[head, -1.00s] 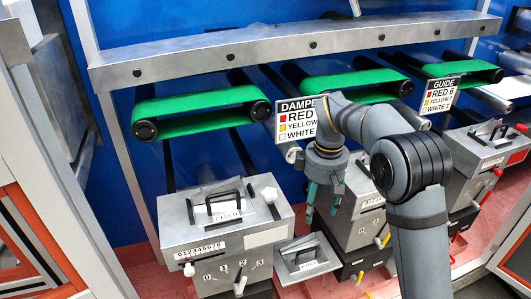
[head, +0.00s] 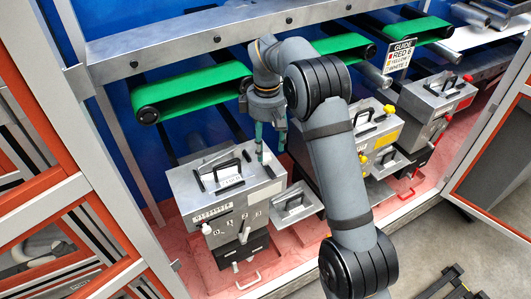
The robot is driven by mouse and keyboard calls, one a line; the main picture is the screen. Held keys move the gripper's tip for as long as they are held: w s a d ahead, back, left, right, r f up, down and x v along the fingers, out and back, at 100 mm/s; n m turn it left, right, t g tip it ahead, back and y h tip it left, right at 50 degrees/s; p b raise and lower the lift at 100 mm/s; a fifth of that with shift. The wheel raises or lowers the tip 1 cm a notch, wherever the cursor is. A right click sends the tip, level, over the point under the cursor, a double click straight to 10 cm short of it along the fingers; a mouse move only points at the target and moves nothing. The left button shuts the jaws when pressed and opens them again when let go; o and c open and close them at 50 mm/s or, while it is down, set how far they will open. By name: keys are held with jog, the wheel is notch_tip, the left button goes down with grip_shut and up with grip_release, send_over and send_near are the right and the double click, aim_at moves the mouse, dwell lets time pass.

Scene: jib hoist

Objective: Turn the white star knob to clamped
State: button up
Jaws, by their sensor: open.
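The white star knob (head: 266,157) sits at the upper right of the left grey box (head: 190,187). It is small and partly hidden by my gripper. My gripper (head: 270,144) points down with its teal fingers apart, right at the knob. I cannot tell whether the fingers touch the knob or stand just above it. The knob's clamp marking cannot be read. The box has a black handle on top, a 0 to 3 scale with a white pointer (head: 244,235), and a white lever (head: 206,228) on its front.
A grey box with yellow parts (head: 377,135) and one with red parts (head: 437,100) stand to the right. A small grey plate with a handle (head: 296,203) lies beside the left box. Metal frame posts stand left and right.

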aim_at(267, 157)
jog(key=shift+f, duration=1.8)
jog(key=shift+c, duration=0.5)
jog(key=shift+s+f, duration=0.1)
jog(key=c, duration=1)
